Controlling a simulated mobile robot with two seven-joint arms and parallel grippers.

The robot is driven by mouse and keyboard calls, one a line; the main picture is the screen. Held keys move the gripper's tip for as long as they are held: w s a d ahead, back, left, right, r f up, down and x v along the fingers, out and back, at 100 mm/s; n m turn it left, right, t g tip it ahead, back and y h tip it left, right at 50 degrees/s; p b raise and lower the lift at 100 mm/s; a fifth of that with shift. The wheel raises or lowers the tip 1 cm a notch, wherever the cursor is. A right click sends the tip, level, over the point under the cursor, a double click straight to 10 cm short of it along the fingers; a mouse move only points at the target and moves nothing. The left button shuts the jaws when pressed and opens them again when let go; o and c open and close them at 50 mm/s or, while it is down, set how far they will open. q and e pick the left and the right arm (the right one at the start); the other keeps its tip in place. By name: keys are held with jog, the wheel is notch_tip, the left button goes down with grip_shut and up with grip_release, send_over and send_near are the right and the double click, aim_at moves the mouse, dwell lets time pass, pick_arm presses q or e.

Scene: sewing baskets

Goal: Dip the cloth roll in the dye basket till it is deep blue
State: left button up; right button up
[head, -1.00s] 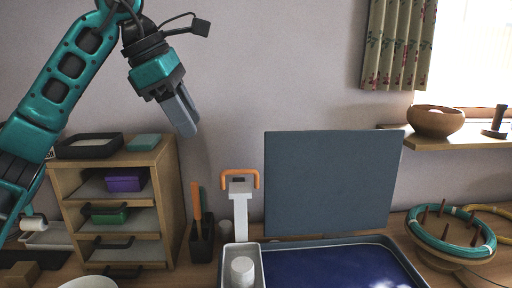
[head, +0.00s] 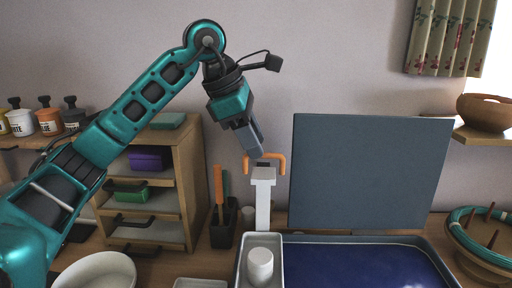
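A short white cylinder, which looks like the cloth roll (head: 260,262), stands upright in a narrow grey tray (head: 242,272) at the bottom centre. The dye basket (head: 425,243) is the wide grey-rimmed tray to its right, filled with deep blue. My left gripper (head: 260,154) points down and right, its fingertips at the orange bracket (head: 281,162) on top of a white post (head: 263,200). I cannot tell whether they touch it. The fingers overlap from this side, so their gap is hidden. No cloth shows in them. My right gripper is out of view.
A dark blue-grey panel (head: 370,172) stands upright behind the dye basket. A wooden drawer unit (head: 190,180) and a dark tool holder (head: 222,232) stand left of the post.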

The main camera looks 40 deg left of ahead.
pick_arm(q)
jog(key=shift+w+d+f, duration=0.15)
jog(key=shift+w+f, duration=0.15)
jog(key=shift+f, duration=0.35)
jog(key=shift+c, duration=0.4)
grip_shut()
